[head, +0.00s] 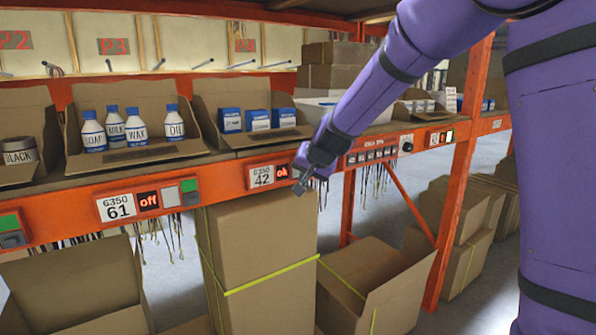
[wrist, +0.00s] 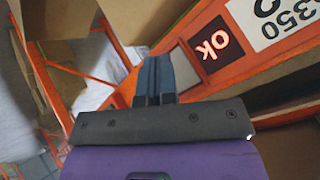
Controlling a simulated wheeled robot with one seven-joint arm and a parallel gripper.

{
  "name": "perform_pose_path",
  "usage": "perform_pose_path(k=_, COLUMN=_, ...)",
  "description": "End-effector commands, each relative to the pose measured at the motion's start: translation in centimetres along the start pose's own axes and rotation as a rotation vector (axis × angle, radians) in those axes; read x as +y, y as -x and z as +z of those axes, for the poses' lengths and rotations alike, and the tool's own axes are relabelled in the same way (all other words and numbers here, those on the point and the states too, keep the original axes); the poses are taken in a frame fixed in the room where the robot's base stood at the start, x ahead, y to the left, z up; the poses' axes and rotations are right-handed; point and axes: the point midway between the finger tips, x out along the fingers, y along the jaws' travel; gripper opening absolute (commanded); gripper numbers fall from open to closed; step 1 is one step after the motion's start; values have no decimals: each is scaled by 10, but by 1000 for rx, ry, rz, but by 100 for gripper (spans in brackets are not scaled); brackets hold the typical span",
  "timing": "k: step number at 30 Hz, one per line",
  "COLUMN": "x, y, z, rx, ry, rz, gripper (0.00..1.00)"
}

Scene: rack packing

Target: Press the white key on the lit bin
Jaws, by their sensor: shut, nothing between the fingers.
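The rail label reading 6350 42 (head: 262,176) has a small display with glowing red "ok" (head: 283,172) beside it. In the wrist view the "ok" display (wrist: 217,43) has a pale white-grey key (wrist: 186,65) next to it. My gripper (head: 301,188) is shut and empty, just right of the "ok" display and in front of the rail; it hides the key in the head view. In the wrist view the shut fingertips (wrist: 157,65) are beside the key, overlapping its near edge. I cannot tell whether they touch it.
Another label, 6350 61 (head: 118,207), has an "off" display (head: 149,200), a pale key (head: 171,196) and a green light (head: 189,185). Bins with bottles (head: 132,133) and blue boxes (head: 256,120) stand above. A tall carton (head: 262,250) stands below my gripper.

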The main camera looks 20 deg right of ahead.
Motion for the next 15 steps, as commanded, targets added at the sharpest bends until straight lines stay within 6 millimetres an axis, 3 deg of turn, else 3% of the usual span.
perform_pose_path(k=15, x=18, y=24, z=17, rx=0, ry=-1, rz=0, gripper=0)
